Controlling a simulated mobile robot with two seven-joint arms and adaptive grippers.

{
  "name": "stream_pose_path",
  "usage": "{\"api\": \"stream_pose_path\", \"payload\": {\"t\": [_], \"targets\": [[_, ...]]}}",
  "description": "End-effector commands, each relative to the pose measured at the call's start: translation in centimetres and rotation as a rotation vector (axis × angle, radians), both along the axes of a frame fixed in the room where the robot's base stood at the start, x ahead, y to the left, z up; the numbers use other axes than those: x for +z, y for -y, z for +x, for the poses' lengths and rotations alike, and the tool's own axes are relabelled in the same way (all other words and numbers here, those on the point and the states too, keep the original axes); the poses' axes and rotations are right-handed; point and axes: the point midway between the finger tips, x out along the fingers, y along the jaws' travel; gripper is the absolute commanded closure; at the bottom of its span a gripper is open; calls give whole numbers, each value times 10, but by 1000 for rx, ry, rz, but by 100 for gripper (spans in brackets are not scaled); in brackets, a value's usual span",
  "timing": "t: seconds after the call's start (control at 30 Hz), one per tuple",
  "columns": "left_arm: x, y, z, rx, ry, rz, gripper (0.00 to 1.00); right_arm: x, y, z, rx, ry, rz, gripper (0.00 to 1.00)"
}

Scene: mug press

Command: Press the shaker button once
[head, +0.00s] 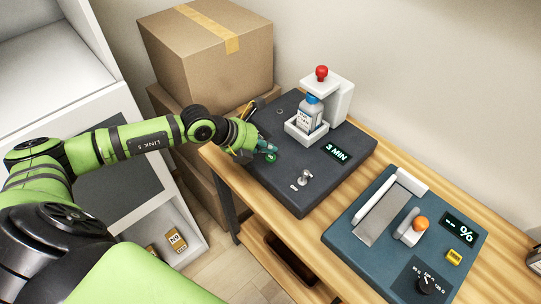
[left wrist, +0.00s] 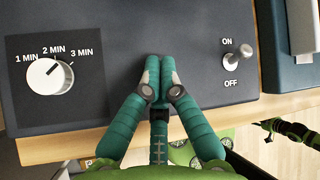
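The shaker (head: 320,185) is a dark grey box on the wooden bench, with a display (head: 338,152) reading "3 MIN". A white and blue bottle (head: 310,113) stands in its white holder, under a red knob (head: 322,73).
A white dial (left wrist: 50,77) marked 1 to 3 MIN is left of the fingers in the wrist view. An ON/OFF toggle (left wrist: 238,57) is to their right. A blue device (head: 350,246) with an orange knob stands at right. Cardboard boxes (head: 205,50) stand behind my arm.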

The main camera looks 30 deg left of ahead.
Motion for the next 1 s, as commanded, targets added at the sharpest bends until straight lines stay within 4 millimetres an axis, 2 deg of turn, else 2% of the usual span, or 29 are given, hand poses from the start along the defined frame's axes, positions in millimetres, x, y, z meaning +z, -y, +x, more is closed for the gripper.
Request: {"api": "stream_pose_path", "payload": {"t": [0.4,1.0], "targets": [[-9,0,0,0,0,0,100,-8,0,0,0,0,0,60],[-12,0,0,0,0,0,100,-9,0,0,-1,0,0,60]]}}
